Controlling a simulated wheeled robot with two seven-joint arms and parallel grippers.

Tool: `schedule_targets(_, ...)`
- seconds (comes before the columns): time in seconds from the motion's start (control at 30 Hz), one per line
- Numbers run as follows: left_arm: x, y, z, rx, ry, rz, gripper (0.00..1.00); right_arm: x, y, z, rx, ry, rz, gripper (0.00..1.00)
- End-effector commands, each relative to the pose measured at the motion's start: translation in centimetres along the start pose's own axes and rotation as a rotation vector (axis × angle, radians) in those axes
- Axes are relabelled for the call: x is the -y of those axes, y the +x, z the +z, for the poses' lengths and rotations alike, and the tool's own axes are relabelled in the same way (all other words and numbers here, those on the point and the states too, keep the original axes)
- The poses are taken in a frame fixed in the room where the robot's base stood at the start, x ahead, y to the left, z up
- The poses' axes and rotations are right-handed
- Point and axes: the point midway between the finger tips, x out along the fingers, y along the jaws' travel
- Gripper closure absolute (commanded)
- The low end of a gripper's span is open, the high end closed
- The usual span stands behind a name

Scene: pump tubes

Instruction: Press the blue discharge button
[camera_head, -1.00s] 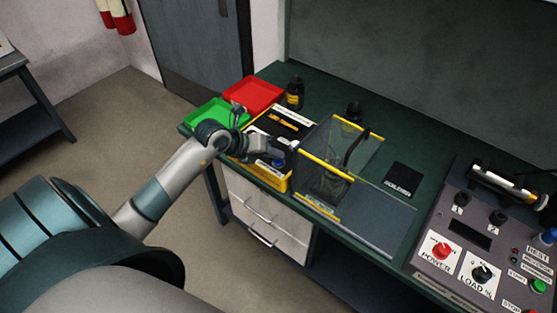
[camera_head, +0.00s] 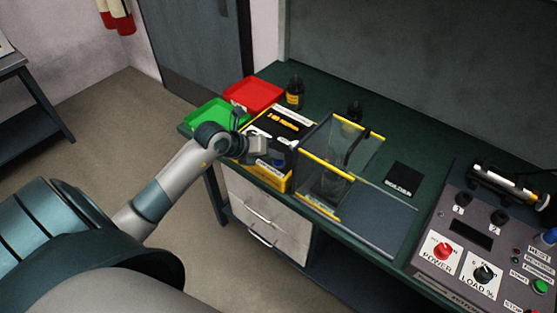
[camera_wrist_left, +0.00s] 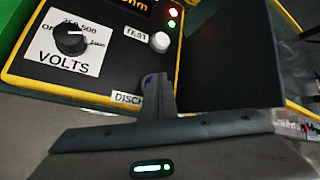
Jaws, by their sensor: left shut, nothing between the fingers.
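The yellow-edged black tester (camera_head: 272,178) stands on the green bench, and its panel shows close up in the left wrist view (camera_wrist_left: 105,80). A small patch of the blue discharge button (camera_wrist_left: 147,80) shows beside the "DISCH" label. The rest of the button is hidden behind the fingers. My left gripper (camera_head: 266,148) is over the tester in the head view. In the wrist view the gripper (camera_wrist_left: 160,92) is shut and empty, with its tips at the button. I cannot tell whether they touch it. My right gripper is not in view.
A white TEST button (camera_wrist_left: 160,42) and a black VOLTS knob (camera_wrist_left: 71,40) are on the panel. A clear yellow-edged guard box (camera_head: 330,170) stands just right of the tester. Green (camera_head: 207,116) and red (camera_head: 252,92) trays lie behind and left.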

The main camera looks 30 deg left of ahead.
Motion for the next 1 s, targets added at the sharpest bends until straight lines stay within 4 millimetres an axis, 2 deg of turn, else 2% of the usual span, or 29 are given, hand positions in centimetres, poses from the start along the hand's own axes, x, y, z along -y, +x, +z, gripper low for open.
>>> schedule_targets(0.43,-0.1,0.1,-0.1,-0.003,-0.001,0.001,1.00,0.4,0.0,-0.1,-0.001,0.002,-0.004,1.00)
schedule_targets(1.0,1.0,-1.4,1.0,-0.001,0.000,0.000,1.00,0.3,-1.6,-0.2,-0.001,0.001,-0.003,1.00)
